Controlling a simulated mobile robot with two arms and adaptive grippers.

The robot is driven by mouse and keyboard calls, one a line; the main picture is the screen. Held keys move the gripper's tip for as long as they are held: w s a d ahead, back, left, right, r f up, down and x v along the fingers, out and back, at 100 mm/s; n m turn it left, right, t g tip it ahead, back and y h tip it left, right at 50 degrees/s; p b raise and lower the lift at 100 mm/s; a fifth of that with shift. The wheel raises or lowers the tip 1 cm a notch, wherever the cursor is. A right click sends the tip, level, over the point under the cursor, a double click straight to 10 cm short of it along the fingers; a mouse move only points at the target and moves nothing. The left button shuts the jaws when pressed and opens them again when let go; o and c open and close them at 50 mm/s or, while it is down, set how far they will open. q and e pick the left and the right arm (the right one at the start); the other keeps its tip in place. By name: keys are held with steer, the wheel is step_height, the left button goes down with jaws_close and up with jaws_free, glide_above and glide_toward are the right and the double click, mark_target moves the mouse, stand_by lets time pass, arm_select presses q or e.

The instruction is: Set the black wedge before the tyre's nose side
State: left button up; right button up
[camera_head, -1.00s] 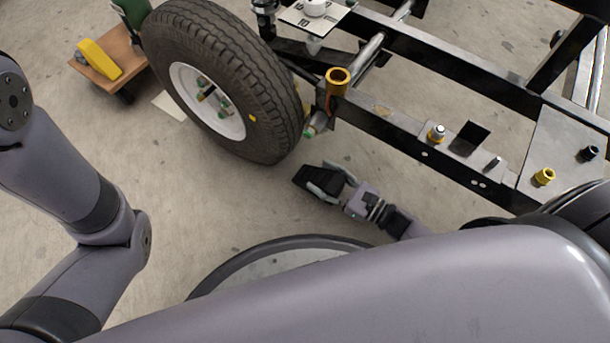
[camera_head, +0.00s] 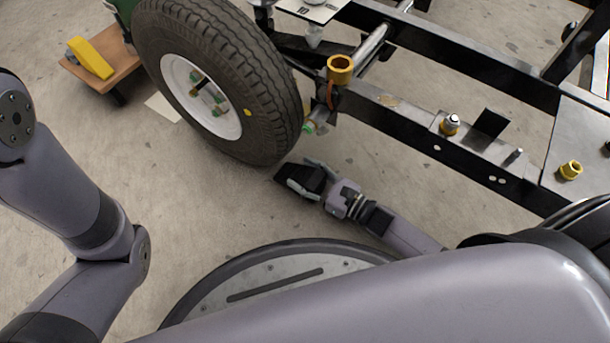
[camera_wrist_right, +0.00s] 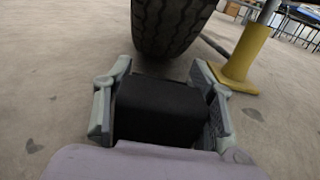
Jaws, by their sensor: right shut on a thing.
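The tyre (camera_head: 235,85) stands upright on the trailer's axle with a white rim, and its tread (camera_wrist_right: 170,25) shows just beyond my gripper in the right wrist view. My right gripper (camera_head: 302,177) is shut on the black wedge (camera_head: 290,176), close to the tyre's lower near side. In the right wrist view the wedge (camera_wrist_right: 158,110) fills the space between both fingers. A small gap of floor seems to lie between wedge and tyre; whether the wedge rests on the floor is unclear. My left gripper is out of view; only my left arm shows.
The black trailer frame (camera_head: 400,115) runs to the right of the tyre, with an orange-gold socket (camera_head: 340,68) near the wheel. A yellow wedge (camera_head: 92,58) lies on a wooden dolly (camera_head: 118,70) at the upper left. A yellow post (camera_wrist_right: 243,55) stands right of the tyre.

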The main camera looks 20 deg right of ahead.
steer(key=o, duration=1.6)
steer(key=shift+f, duration=0.1)
steer(key=shift+c, duration=0.2)
steer(key=shift+s+r, duration=0.1)
steer(key=shift+r, duration=0.1)
steer(key=p+v, duration=0.4)
steer(key=v, duration=0.6)
steer(key=shift+s+d, duration=0.25)
steer(key=shift+s+d+p, duration=0.3)
steer(key=shift+s+d, duration=0.05)
steer(key=shift+s, duration=0.1)
